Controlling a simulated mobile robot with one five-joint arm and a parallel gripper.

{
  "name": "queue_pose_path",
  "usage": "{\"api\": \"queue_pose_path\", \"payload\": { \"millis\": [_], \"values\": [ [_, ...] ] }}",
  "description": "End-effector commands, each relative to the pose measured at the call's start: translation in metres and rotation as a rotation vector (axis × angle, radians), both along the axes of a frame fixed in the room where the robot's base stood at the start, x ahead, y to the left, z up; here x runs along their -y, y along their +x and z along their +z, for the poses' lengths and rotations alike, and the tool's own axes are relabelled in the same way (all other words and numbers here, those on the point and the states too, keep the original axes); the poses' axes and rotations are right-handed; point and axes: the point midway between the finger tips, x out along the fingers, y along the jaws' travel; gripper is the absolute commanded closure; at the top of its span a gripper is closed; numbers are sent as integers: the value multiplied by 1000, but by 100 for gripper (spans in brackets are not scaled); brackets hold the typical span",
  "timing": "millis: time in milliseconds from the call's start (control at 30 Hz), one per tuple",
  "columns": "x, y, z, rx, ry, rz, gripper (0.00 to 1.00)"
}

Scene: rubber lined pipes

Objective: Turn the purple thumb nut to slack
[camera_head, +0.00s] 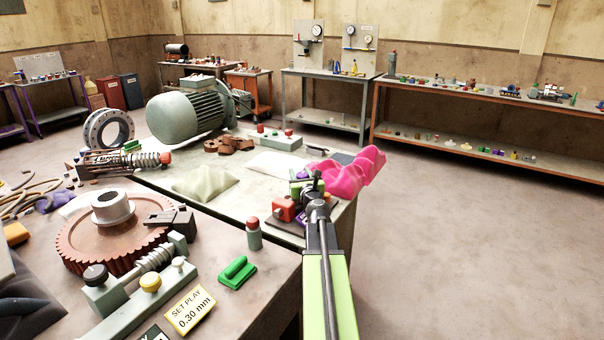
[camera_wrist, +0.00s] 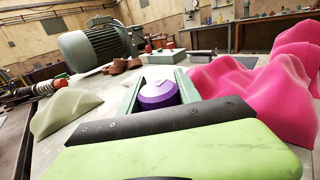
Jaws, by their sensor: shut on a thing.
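The purple thumb nut (camera_wrist: 158,93) is a round knob with a raised ridge on top. In the wrist view it sits between the two grey-green fingers of my gripper (camera_wrist: 160,88), which is shut on it. In the head view my gripper (camera_head: 313,190) reaches over the right end of the far bench, and only a small patch of purple (camera_head: 301,215) shows beside it. The nut's lower part and whatever it is mounted on are hidden by my gripper. I cannot tell how far the nut is turned.
A crumpled pink cloth (camera_head: 347,167) lies right of my gripper, close to it. A red block (camera_head: 283,208) stands just left. A pale cloth (camera_head: 205,182) and a large grey-green motor (camera_head: 187,115) are farther left. The floor on the right is clear.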

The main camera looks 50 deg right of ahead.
Motion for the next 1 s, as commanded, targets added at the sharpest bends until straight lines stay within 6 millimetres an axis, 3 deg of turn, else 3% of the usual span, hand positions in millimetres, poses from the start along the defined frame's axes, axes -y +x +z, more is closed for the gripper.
{"api": "queue_pose_path", "payload": {
  "millis": [767, 800, 933, 1000],
  "values": [
    [-5, 1, -1, 1, 1, 9, 100],
    [-5, 2, -1, 1, 1, 9, 55],
    [-4, 2, 0, 1, 1, 7, 39],
    [-3, 2, 0, 1, 1, 6, 39]
  ]
}}
